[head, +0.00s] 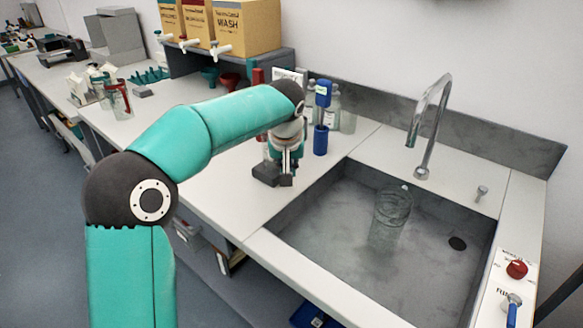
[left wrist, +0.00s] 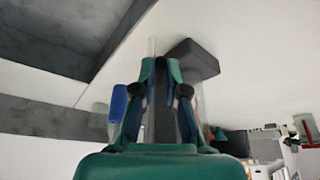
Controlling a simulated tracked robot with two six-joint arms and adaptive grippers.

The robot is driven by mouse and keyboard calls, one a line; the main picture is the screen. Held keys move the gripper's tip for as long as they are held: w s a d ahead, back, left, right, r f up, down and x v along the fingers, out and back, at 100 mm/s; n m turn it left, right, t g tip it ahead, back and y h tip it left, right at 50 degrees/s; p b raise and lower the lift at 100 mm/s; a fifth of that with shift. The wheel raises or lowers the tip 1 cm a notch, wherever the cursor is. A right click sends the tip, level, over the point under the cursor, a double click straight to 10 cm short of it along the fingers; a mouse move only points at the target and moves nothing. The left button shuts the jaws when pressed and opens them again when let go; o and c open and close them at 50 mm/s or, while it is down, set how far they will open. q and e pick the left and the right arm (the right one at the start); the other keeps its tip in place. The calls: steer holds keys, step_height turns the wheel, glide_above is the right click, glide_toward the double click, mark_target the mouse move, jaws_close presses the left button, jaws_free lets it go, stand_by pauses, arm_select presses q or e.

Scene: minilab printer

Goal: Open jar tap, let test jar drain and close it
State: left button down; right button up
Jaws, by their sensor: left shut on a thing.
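A clear, ribbed jar (head: 391,205) stands in the grey sink (head: 340,230), below and left of the faucet. I cannot make out a tap on it. My left gripper (head: 287,162) is over the counter at the sink's left edge, apart from the jar. In the left wrist view the gripper (left wrist: 160,80) is shut on a narrow grey upright piece. A dark grey block (head: 267,174) is close by its fingertips; it also shows in the left wrist view (left wrist: 192,60). Whether the block and the upright piece are joined is unclear. My right gripper is out of view.
A chrome faucet (head: 432,125) rises behind the sink. A red knob (head: 517,269) and a blue-handled valve (head: 514,300) are at the right. A blue cylinder (head: 320,140) and bottles (head: 347,120) stand behind my gripper. Boxes with white taps (head: 245,28) sit on a shelf.

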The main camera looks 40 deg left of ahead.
arm_select(q)
steer(key=m, duration=0.1)
steer(key=a+m+h+p, duration=0.1)
steer(key=m, duration=0.1)
steer(key=shift+s+a+r+m+t+p, duration=0.2)
steer(key=shift+s+m+t+p, duration=0.05)
steer(key=shift+m+t+p, duration=0.1)
steer(key=shift+a+f+m+h+p, duration=0.1)
steer(key=shift+a+m+h+p, duration=0.35)
steer(key=shift+m, duration=0.5)
steer(key=shift+a+m+h+p, duration=0.2)
steer(key=shift+m+h+p, duration=0.35)
steer(key=shift+m+p, duration=0.3)
steer(key=c, duration=1.2)
jaws_free()
steer(key=shift+f, duration=0.1)
steer(key=v, duration=1.2)
